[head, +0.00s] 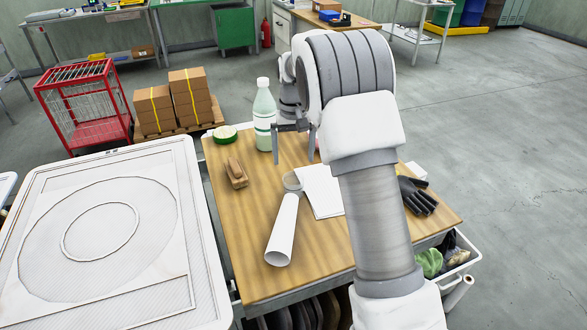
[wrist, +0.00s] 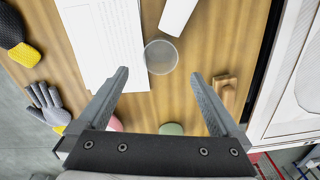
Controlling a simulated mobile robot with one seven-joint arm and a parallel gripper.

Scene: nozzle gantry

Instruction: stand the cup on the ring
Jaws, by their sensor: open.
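A small translucent grey cup (head: 292,182) stands on the wooden table, close to the end of a rolled white paper. It also shows in the wrist view as a round shape (wrist: 161,57). My gripper (head: 294,150) is open and empty above the table, pointing down. In the wrist view the cup lies ahead of the gap between my two fingertips (wrist: 160,80), touching neither. The ring (head: 138,217) is a circle inside a larger round outline on the white panel left of the table. Part of that panel shows at the right edge of the wrist view.
Near the cup are the paper roll (head: 282,230), white sheets (head: 322,192) and a wooden block (head: 236,172). A bottle (head: 264,115) and green round thing (head: 225,133) stand at the table's back left. Dark gloves (head: 416,196) lie at right. The panel looks bare.

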